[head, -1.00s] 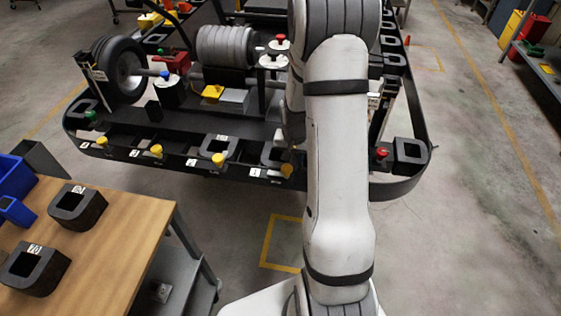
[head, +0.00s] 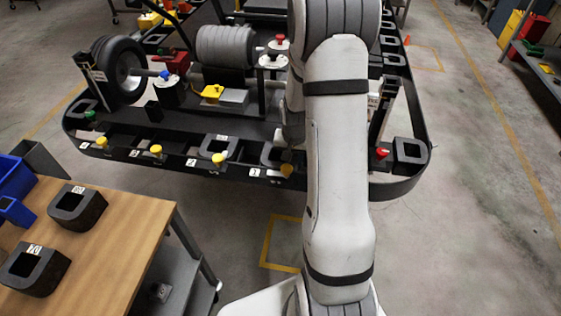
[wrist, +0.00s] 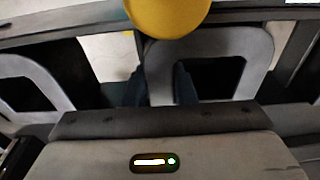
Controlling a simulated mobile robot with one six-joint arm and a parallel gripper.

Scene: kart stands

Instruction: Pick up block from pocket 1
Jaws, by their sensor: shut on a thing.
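A dark grey hollow block (wrist: 255,50) with a square opening is in the right half of the wrist view. My gripper (wrist: 160,86) is shut on its left wall, one dark finger outside and one in the opening. In the head view the block (head: 268,154) shows partly at the front rail of the kart stand, by the label 1 (head: 254,172); my arm hides its right side. The gripper's fingers are hidden there. I cannot tell whether the block is clear of its pocket.
A yellow knob (wrist: 168,12) is close beyond the gripper; it also shows in the head view (head: 287,170). Another block (wrist: 30,85) is to the left, on the kart stand (head: 160,180). A wooden table (head: 120,235) with two blocks stands front left. Floor lies open at right.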

